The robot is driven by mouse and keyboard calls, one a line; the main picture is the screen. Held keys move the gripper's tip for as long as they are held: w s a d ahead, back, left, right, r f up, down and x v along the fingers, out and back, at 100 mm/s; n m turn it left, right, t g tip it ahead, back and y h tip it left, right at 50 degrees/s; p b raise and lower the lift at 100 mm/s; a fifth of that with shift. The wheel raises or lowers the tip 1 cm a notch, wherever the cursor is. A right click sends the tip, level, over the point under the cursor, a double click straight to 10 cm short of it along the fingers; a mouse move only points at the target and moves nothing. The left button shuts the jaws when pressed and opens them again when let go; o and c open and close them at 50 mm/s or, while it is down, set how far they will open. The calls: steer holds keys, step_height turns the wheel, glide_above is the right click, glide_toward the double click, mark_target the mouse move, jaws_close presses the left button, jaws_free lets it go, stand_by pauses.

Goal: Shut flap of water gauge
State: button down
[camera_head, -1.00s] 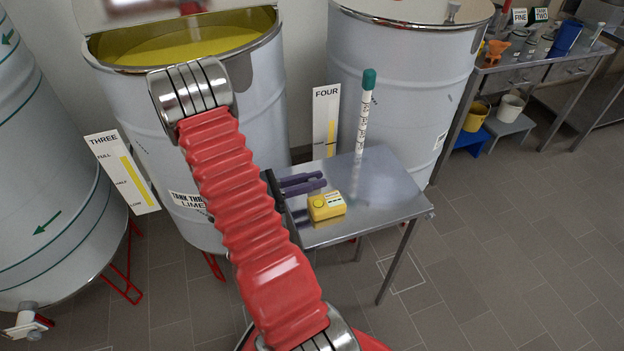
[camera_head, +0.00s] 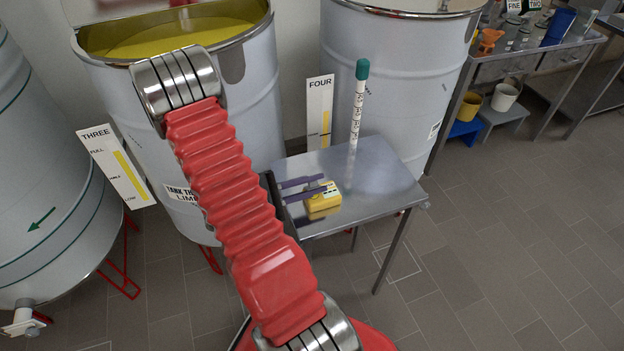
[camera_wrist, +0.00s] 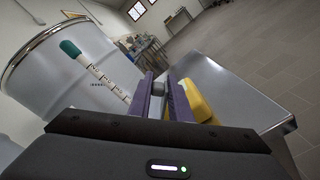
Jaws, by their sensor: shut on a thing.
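A small yellow box (camera_head: 322,206), which I take for the water gauge, sits near the left side of the metal table (camera_head: 385,180). It has a pale marked top, partly hidden by my purple fingers. My gripper (camera_head: 324,183) reaches in from the left, its fingers across the top of the box. In the wrist view the fingers (camera_wrist: 161,86) are shut on a small grey piece (camera_wrist: 157,87); I cannot tell whether it is the flap. The yellow body (camera_wrist: 198,103) shows just right of the right finger.
An upright marked tube with a green cap (camera_head: 359,100) stands behind the box on the table. Large drums, including one with yellow liquid (camera_head: 230,110), stand behind. A bench with jars (camera_head: 530,50) is at the far right. The table's right part is clear.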

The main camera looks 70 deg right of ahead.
steer(key=shift+s+a+f+m, duration=0.2)
steer(key=shift+f+m, duration=0.05)
steer(key=shift+m, duration=0.65)
steer(key=shift+s+a+f+m, duration=0.2)
steer(key=shift+f+m, duration=0.05)
steer(key=shift+m, duration=0.65)
steer(key=c, duration=1.7)
jaws_free()
